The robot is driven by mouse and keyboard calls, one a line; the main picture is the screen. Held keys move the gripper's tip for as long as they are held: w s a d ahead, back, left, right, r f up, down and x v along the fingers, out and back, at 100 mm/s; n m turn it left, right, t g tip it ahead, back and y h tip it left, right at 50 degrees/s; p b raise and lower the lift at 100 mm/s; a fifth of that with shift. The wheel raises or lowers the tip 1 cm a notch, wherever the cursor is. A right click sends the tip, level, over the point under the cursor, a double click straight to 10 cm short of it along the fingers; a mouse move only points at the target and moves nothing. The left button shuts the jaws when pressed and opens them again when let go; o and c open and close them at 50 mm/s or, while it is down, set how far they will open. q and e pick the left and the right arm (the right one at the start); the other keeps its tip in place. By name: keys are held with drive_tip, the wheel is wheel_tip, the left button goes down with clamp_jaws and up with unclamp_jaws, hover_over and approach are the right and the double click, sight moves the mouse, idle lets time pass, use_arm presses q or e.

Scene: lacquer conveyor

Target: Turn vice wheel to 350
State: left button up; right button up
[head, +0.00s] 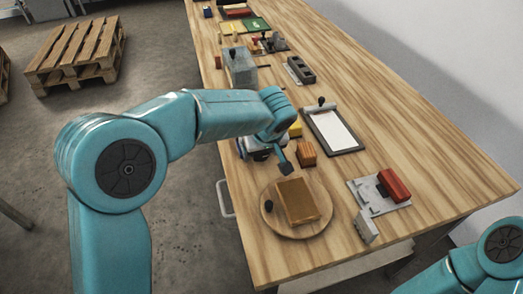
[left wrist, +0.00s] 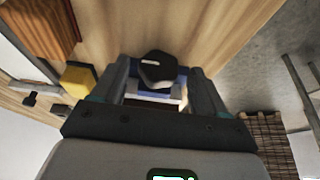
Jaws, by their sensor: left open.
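A dark, rounded knob (left wrist: 158,66), which looks like the vice wheel, shows in the left wrist view above a blue and silver body (left wrist: 155,98). My left gripper (left wrist: 158,80) is open, with one finger on each side of the knob; I cannot tell whether either finger touches it. In the head view my left gripper (head: 281,158) is low over the left table edge. A blue, white and dark assembly (head: 254,149) shows there, partly hidden by my arm. No angle marking is legible. My right gripper is out of view.
A wooden block (head: 306,153) and a yellow block (head: 295,130) stand close to the right of my left gripper. A round board (head: 275,222) with a brown block (head: 298,200) lies nearer.

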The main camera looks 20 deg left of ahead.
use_arm(q)
drive_tip(key=shift+w+f, duration=0.25)
drive_tip(key=shift+f, duration=0.1)
drive_tip(key=shift+s+r, duration=0.1)
drive_tip(key=c, duration=1)
drive_tip(key=shift+c, duration=0.2)
drive_tip(key=shift+w+d+r+m+g+y+p, duration=0.1)
drive_tip(key=shift+m+g+y+p, duration=0.05)
drive_tip(key=shift+g+y+p, duration=0.3)
drive_tip(key=shift+w+d+m+g+y+p, duration=0.15)
drive_tip(key=shift+g+y+p, duration=0.2)
drive_tip(key=shift+y+p, duration=0.2)
drive_tip(key=shift+w+d+f+m+g+y+p, duration=0.1)
drive_tip(key=shift+m+g+y+p, duration=0.1)
drive_tip(key=shift+g+y+p, duration=0.45)
drive_tip(key=shift+w+d+f+m+g+y+p, duration=0.1)
drive_tip(key=shift+m+g+y+p, duration=0.2)
drive_tip(key=shift+y+p, duration=0.65)
